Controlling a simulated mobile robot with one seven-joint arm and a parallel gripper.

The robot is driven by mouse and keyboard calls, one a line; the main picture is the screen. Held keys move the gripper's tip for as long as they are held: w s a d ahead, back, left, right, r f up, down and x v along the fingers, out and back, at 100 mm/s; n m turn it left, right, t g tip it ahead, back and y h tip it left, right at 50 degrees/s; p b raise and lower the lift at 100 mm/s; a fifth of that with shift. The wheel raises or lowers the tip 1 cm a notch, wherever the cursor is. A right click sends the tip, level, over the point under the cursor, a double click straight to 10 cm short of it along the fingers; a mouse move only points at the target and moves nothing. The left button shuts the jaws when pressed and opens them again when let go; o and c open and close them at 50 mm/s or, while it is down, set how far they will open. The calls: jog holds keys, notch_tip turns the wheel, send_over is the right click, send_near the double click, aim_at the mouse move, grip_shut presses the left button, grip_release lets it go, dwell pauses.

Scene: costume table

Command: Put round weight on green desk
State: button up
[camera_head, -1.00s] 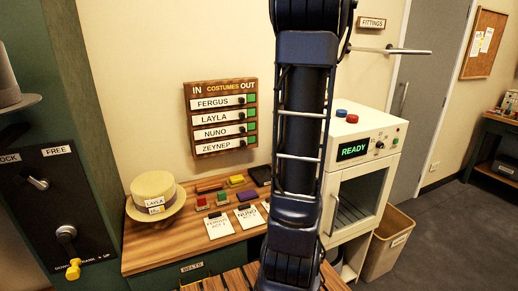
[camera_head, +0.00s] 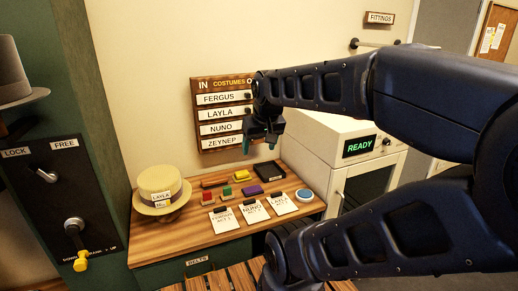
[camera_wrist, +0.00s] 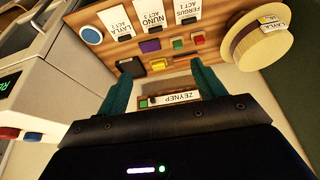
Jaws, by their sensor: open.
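A round blue disc with a pale rim (camera_head: 305,194) lies flat at the right end of the wooden tabletop; it may be the round weight. It also shows at upper left in the wrist view (camera_wrist: 92,35). The table has a wooden top (camera_head: 190,238) and a dark green front. No separate green desk shows now. My gripper (camera_head: 262,141) is in the air above the table's back part, in front of the wall board. In the wrist view its teal fingers (camera_wrist: 160,80) are apart, with nothing held between them. The disc is well outside them.
Several coloured blocks, three labelled cards (camera_head: 252,212) and a straw hat (camera_head: 160,190) crowd the tabletop. A white READY machine (camera_head: 345,140) stands at the right. Red (camera_wrist: 9,132) and blue (camera_wrist: 32,136) round pieces sit on it. A lever panel (camera_head: 60,200) is at left.

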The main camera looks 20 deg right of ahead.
jog(key=shift+o, duration=0.5)
jog(key=shift+s+a+f, duration=0.25)
jog(key=shift+s+f, duration=0.1)
jog(key=shift+s, duration=0.05)
